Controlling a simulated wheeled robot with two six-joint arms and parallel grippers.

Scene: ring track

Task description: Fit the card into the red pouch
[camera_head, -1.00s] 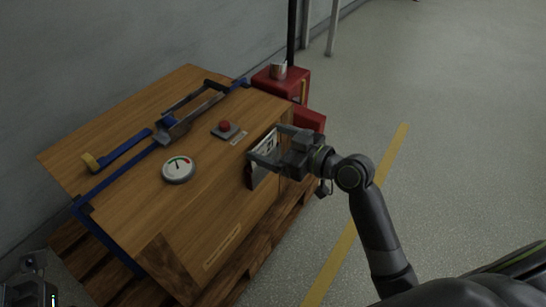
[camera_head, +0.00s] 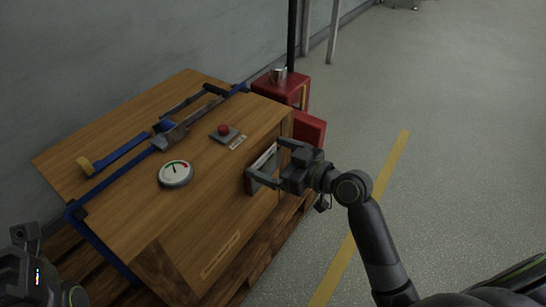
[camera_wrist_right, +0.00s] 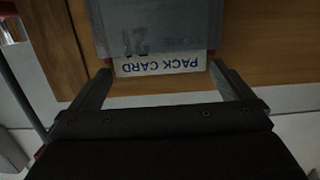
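The card (camera_wrist_right: 165,65) shows in the right wrist view as a white strip with upside-down blue "PACK CARD" lettering. The rest of it lies behind the grey, see-through front of the pouch (camera_wrist_right: 155,25), where faint print shows through.
A red cabinet (camera_head: 282,88) with a metal cup stands behind. The floor on the right is clear.

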